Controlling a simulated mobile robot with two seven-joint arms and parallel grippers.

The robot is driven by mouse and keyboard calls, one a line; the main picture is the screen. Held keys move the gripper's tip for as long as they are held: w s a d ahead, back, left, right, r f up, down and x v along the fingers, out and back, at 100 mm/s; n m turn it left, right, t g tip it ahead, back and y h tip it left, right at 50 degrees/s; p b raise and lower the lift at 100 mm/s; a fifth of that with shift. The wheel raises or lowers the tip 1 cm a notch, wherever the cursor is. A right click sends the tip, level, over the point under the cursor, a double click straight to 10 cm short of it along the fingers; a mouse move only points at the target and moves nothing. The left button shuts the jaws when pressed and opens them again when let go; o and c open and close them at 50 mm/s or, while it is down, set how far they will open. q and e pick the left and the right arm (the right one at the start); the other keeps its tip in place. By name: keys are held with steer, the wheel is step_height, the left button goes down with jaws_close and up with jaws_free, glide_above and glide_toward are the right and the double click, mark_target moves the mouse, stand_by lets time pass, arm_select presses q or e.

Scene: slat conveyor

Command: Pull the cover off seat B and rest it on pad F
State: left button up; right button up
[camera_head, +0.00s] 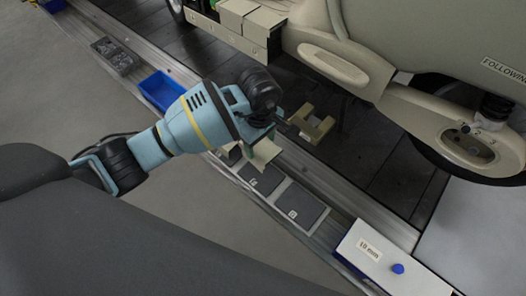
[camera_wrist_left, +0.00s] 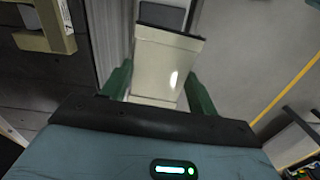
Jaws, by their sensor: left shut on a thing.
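The cover, a flat cream piece (camera_head: 265,153), is between the fingers of my left gripper (camera_head: 262,140), which is shut on it. In the left wrist view the cover (camera_wrist_left: 160,65) fills the space between the green fingertips (camera_wrist_left: 158,88) and has a dark far edge. It hangs over the row of dark pads beside the conveyor; I cannot tell whether it touches one. One pad (camera_head: 261,180) with a small letter, too small to read surely, lies just right of the gripper. Another lettered pad (camera_head: 299,206) is beside it. Seat B is not identifiable. My right gripper is not in view.
A beige U-shaped bracket (camera_head: 325,128) stands just beyond the gripper. A blue bin (camera_head: 161,90) and a grey tray (camera_head: 115,55) lie along the rail. A white box marked 10 mm (camera_head: 375,262) is at the lower right. A large beige vehicle body (camera_head: 415,35) overhangs the conveyor.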

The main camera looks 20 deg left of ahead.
arm_select(q)
step_height(320, 180, down, 3)
steer(key=shift+w+r+n+b, duration=0.1)
steer(key=shift+r+n+b, duration=0.1)
steer(key=shift+n+b, duration=0.2)
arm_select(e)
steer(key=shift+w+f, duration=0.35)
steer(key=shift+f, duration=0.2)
